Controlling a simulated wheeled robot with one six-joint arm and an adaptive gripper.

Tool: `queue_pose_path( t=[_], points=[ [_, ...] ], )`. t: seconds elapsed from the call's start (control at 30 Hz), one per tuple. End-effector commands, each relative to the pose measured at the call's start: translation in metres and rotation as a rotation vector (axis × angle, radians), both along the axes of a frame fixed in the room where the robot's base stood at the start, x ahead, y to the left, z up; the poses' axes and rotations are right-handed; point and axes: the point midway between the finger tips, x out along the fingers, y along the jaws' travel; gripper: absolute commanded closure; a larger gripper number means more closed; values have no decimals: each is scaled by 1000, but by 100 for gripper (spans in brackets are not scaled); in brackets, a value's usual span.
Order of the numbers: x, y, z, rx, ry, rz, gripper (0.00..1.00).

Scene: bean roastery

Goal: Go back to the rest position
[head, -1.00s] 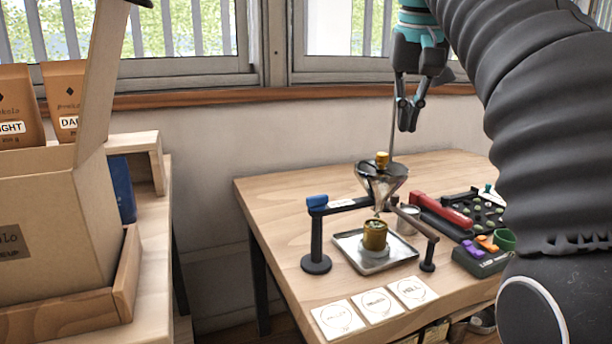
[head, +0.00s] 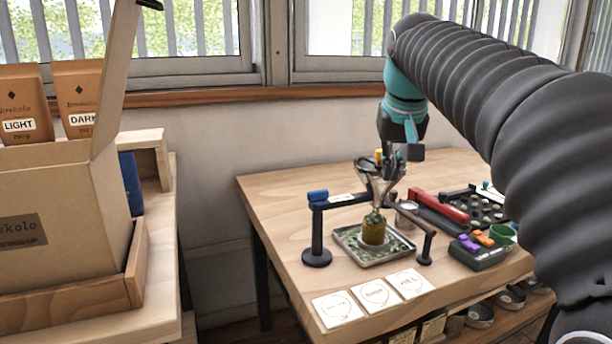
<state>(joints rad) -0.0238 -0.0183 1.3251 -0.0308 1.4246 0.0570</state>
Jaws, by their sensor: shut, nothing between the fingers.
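My gripper (head: 392,176) hangs low over the table, just behind and to the right of the metal funnel (head: 371,184). Its fingers are shut with nothing held, and the funnel partly hides them. The funnel sits in a holder with a blue-topped black post (head: 317,230). A small yellow knob (head: 379,155) shows at the funnel's top. Green beans also lie scattered over the tray. Whether the gripper touches the funnel, I cannot tell.
A red-handled tool (head: 440,206) and a bean board (head: 487,208) lie at the right, near a grey box (head: 478,253) with coloured blocks. Several white cards (head: 376,294) lie in front. An open cardboard box (head: 60,215) stands at left. The table's left side is clear.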

Motion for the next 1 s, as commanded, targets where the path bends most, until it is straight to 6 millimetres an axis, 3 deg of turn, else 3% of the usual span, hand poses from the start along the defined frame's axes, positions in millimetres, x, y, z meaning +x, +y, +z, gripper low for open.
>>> queue_pose_path(
  t=[0.37,0.7,0.83,1.0],
  points=[
    [-78,-1,-117,-1,-23,40,100],
    [-194,-3,-230,5,-26,45,100],
    [-231,-4,-255,6,-18,41,100],
    [-245,-4,-250,5,-63,38,100]
  ],
)
